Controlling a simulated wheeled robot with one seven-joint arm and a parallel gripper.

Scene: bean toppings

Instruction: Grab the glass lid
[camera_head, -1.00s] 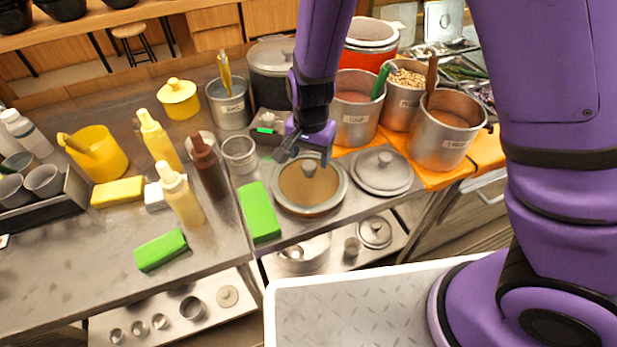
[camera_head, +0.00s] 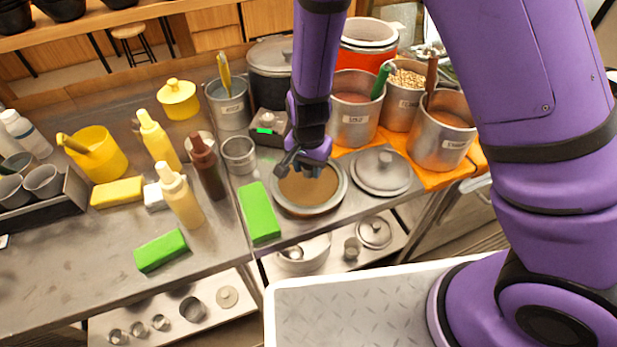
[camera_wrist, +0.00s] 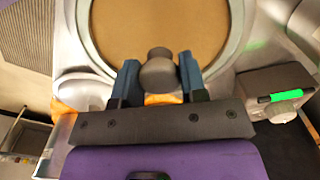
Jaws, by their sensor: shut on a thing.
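The glass lid (camera_head: 318,194) is a round see-through disc with a pale metal rim and a grey knob, over brownish contents on the counter. In the wrist view the lid (camera_wrist: 110,35) fills the top middle, and its knob (camera_wrist: 160,72) sits between my two blue-grey fingers. My gripper (camera_head: 303,165) is above the lid, shut on the knob; the wrist view also shows my gripper (camera_wrist: 158,80). The knob is mostly hidden by my fingers in the head view. I cannot tell whether the lid is off its seat.
A metal lid (camera_head: 381,172) lies just right of the glass lid. A green block (camera_head: 260,212) lies to its left. Metal pots with ladles, such as this one (camera_head: 353,120), stand behind. A scale-like box with a green display (camera_head: 266,128) is close behind my gripper.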

